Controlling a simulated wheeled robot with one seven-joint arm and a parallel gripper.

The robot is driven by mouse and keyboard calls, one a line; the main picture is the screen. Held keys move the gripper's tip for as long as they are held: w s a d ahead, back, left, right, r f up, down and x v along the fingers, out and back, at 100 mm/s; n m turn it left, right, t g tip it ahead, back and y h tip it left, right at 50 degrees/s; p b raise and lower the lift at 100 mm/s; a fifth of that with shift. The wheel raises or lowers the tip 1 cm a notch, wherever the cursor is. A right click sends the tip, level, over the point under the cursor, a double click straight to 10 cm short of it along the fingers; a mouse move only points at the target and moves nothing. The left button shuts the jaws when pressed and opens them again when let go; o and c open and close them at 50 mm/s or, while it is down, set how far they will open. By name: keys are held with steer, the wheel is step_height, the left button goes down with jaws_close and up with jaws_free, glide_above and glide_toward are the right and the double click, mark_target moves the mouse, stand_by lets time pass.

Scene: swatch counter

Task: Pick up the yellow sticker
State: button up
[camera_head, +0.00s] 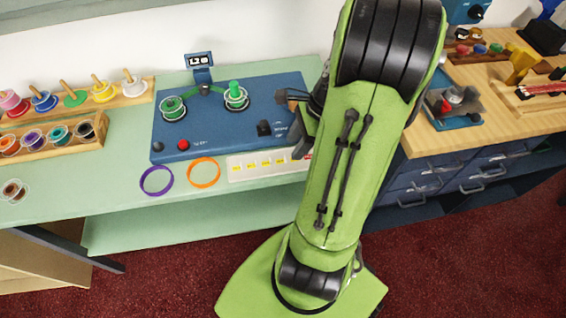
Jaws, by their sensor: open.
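The right end of the strip passes behind my arm, and the stickers are too small to tell apart in detail. My gripper (291,122) is over the right part of the blue panel, behind the strip, partly hidden by my green arm.
The blue panel (215,142) carries two green-centred reels. A purple ring (145,188) and an orange ring (190,179) lie left of the strip. Wooden spool racks (85,143) stand at left. A wooden worktop (480,80) with tools is at right.

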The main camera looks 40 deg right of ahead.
mark_target(286, 158)
steer(key=b+x, duration=0.2)
steer(key=x, duration=0.3)
steer(key=shift+w+b, duration=0.1)
steer(key=shift+b, duration=0.3)
steer(key=shift+r, duration=0.1)
jaws_close()
